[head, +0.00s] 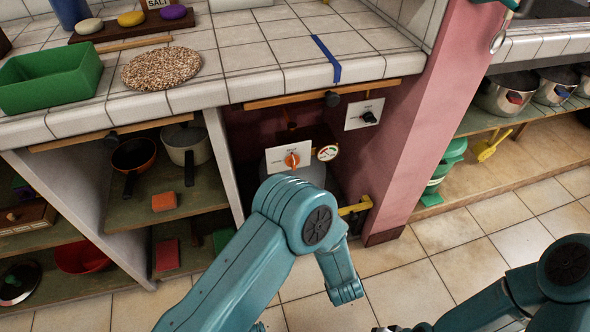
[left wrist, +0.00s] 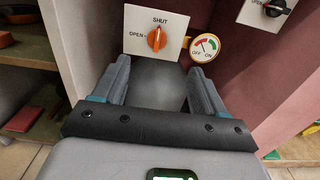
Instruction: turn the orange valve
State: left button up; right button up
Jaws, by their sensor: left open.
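The orange valve (head: 292,160) is a knob on a white plate on the red wall of the open bay. In the left wrist view the orange valve (left wrist: 156,39) stands about upright under the word SHUT, with OPEN at its left. A round gauge (left wrist: 204,47) marked OFF and ON is just right of the plate; it also shows in the head view (head: 327,153). My left gripper (left wrist: 158,66) is open and empty, its fingers pointing toward the plate, short of the valve. In the head view my arm hides it.
A black knob (head: 369,117) on another white plate is up and right. A grey cylinder (left wrist: 158,85) stands below the valve. A white divider (head: 222,165) and a pink pillar (head: 425,110) flank the bay. A yellow handle (head: 355,206) sticks out low right.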

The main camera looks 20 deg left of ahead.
aim_at(294, 162)
pick_arm(q)
jog(key=b+x, duration=0.2)
jog(key=x, duration=1.3)
jog(key=shift+w+a+b, duration=0.15)
jog(key=shift+a+b, duration=0.15)
jog(key=c, duration=1.1)
jog(key=shift+o, duration=0.2)
